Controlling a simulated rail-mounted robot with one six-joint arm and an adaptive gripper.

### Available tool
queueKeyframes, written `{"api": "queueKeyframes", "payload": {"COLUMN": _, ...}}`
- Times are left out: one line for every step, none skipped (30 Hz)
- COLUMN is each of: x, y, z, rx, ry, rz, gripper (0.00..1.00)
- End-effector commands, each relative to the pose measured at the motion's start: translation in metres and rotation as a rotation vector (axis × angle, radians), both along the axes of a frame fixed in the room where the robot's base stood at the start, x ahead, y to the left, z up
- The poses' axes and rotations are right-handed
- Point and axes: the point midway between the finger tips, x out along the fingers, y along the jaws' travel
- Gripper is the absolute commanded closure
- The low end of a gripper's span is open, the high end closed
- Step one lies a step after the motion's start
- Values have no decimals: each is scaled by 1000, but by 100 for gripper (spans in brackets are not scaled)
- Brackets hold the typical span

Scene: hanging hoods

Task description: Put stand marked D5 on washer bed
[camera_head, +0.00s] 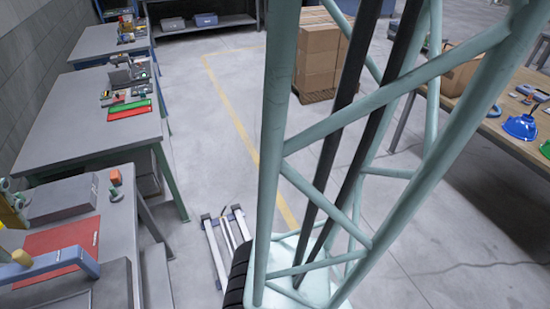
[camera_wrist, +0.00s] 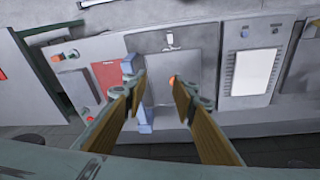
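My gripper (camera_wrist: 161,86) is open and empty in the wrist view, its two fingers apart over a grey panel (camera_wrist: 165,65). A small orange piece (camera_wrist: 172,79) shows close to the right fingertip; I cannot tell whether they touch. No D5 mark is readable in either view, so I cannot tell which thing is the stand. A small green upright piece (camera_head: 115,195) stands on the near left bench in the head view, by an orange block (camera_head: 116,177). I cannot identify the washer bed.
The near bench has a red mat (camera_head: 62,240) and a grey box (camera_head: 62,199). Another bench (camera_head: 85,130) behind carries red and green trays. Cartons (camera_head: 318,50) stand behind a lattice frame. The floor between is largely clear.

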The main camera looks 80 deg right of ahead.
Motion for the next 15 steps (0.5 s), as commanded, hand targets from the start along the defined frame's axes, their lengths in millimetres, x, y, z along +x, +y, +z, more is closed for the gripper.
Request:
{"api": "queueKeyframes", "payload": {"x": -8, "y": -3, "z": 6, "rx": 3, "ry": -11, "rz": -14, "gripper": 75}}
{"api": "queueKeyframes", "payload": {"x": -12, "y": -5, "z": 9, "rx": 4, "ry": -14, "rz": -22, "gripper": 75}}
{"api": "queueKeyframes", "payload": {"x": -18, "y": -7, "z": 12, "rx": 6, "ry": -19, "rz": -33, "gripper": 75}}
{"api": "queueKeyframes", "payload": {"x": -22, "y": -9, "z": 14, "rx": 8, "ry": -21, "rz": -42, "gripper": 75}}
{"api": "queueKeyframes", "payload": {"x": -27, "y": -10, "z": 16, "rx": 10, "ry": -25, "rz": -51, "gripper": 75}}
{"api": "queueKeyframes", "payload": {"x": -32, "y": -13, "z": 18, "rx": 12, "ry": -30, "rz": -63, "gripper": 75}}
{"api": "queueKeyframes", "payload": {"x": -36, "y": -14, "z": 21, "rx": 14, "ry": -34, "rz": -72, "gripper": 75}}
{"api": "queueKeyframes", "payload": {"x": -41, "y": -16, "z": 23, "rx": 15, "ry": -37, "rz": -79, "gripper": 75}}
{"api": "queueKeyframes", "payload": {"x": -47, "y": -18, "z": 25, "rx": 17, "ry": -41, "rz": -91, "gripper": 75}}
{"api": "queueKeyframes", "payload": {"x": -51, "y": -19, "z": 27, "rx": 19, "ry": -44, "rz": -100, "gripper": 75}}
{"api": "queueKeyframes", "payload": {"x": -56, "y": -20, "z": 28, "rx": 21, "ry": -47, "rz": -108, "gripper": 75}}
{"api": "queueKeyframes", "payload": {"x": -62, "y": -22, "z": 30, "rx": 23, "ry": -52, "rz": -119, "gripper": 75}}
{"api": "queueKeyframes", "payload": {"x": -66, "y": -24, "z": 32, "rx": 25, "ry": -55, "rz": -128, "gripper": 75}}
{"api": "queueKeyframes", "payload": {"x": -70, "y": -25, "z": 33, "rx": 27, "ry": -59, "rz": -137, "gripper": 75}}
{"api": "queueKeyframes", "payload": {"x": -76, "y": -27, "z": 36, "rx": 29, "ry": -64, "rz": -149, "gripper": 75}}
